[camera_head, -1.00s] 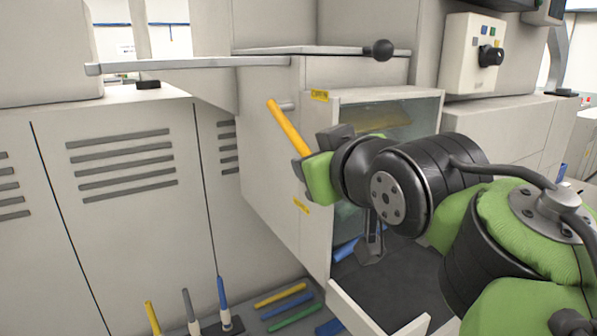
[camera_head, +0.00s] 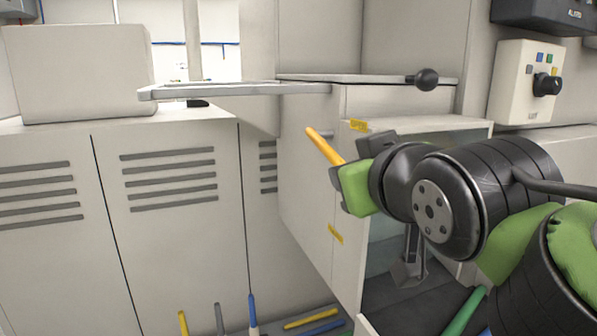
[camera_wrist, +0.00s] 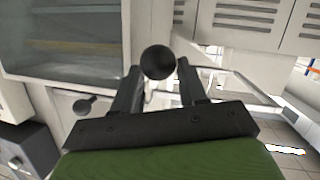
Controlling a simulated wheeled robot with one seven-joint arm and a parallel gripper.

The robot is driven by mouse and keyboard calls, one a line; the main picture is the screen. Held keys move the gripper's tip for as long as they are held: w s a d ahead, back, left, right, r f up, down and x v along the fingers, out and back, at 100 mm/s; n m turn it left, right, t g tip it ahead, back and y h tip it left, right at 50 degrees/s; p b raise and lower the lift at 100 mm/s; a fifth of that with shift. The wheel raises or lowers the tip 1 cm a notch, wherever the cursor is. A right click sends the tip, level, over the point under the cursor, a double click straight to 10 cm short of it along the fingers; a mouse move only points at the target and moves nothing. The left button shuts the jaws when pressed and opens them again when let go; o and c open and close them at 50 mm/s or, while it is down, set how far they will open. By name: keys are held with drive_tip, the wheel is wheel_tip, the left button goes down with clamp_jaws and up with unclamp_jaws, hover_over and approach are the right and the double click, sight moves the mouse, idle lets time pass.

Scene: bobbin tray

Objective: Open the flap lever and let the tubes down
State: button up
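The flap lever (camera_head: 325,146) is an orange-yellow bar on the side of the grey cabinet (camera_head: 310,205). It slants down to the right into my gripper (camera_head: 352,160), which hides its lower end. In the wrist view a black ball knob (camera_wrist: 158,62) sits between my fingertips, with almost no gap on either side. A green tube (camera_head: 462,312) lies in the dark tray (camera_head: 412,300) below the cabinet, with a sliver of a blue tube (camera_head: 485,331) beside it. My arm hides much of the cabinet's window.
A flat bar with a black ball knob (camera_head: 425,79) lies across the cabinet top. A control box with a dark dial (camera_head: 547,85) is at the right. Several coloured rods (camera_head: 310,319) stand or lie low in front. Grey louvred doors (camera_head: 165,190) fill the left.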

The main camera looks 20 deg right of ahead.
drive_tip(key=shift+o, duration=0.5)
drive_tip(key=shift+w+d, duration=0.2)
drive_tip(key=shift+w, duration=0.2)
drive_tip(key=shift+s+f, duration=0.1)
drive_tip(key=shift+s+a, duration=0.1)
drive_tip(key=shift+s, duration=0.1)
drive_tip(key=v, duration=1.5)
drive_tip(key=shift+s+b, duration=0.25)
drive_tip(key=shift+b, duration=0.05)
